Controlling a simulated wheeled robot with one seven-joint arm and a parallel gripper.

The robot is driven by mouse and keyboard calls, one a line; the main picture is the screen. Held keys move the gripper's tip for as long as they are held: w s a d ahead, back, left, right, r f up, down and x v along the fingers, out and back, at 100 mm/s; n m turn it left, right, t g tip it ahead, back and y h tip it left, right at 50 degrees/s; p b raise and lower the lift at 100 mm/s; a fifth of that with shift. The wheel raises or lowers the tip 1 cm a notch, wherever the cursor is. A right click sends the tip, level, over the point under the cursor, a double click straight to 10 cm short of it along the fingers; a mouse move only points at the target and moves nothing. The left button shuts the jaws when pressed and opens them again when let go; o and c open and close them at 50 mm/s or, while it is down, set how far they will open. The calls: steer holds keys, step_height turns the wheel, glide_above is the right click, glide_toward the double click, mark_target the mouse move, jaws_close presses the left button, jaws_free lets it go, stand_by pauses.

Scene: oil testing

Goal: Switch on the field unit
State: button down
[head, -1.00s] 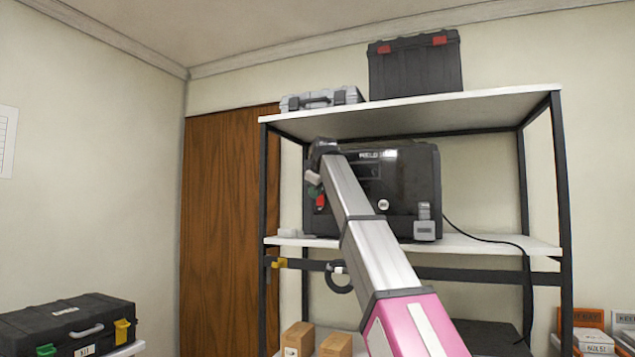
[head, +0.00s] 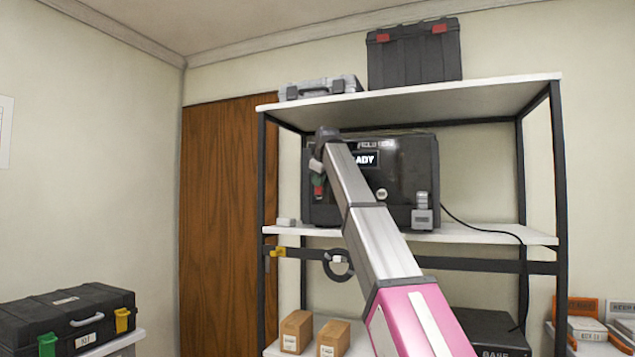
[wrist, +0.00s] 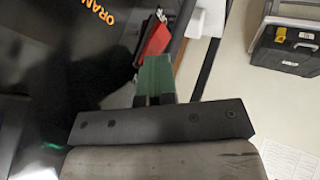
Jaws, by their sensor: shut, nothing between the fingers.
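The field unit (head: 410,175) is a black box on the middle shelf, partly hidden behind my arm. Its display (head: 366,159) is lit, and the letters "ADY" show beside my arm. A red part (head: 319,191) is at the unit's left side; it also shows in the wrist view (wrist: 157,36), just beyond my fingertips. My gripper (head: 317,178) is at the left of the unit's front. In the wrist view its green-tipped fingers (wrist: 154,78) are together and empty. I cannot tell whether they touch the red part.
The shelf rack (head: 480,232) has a grey case (head: 320,88) and a black case (head: 414,55) on top. A cable (head: 480,218) runs right from the unit. Small brown boxes (head: 297,332) stand below. A black toolbox (head: 70,318) is at the lower left.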

steer(key=shift+r, duration=0.15)
steer(key=shift+r, duration=0.65)
steer(key=shift+s, duration=0.1)
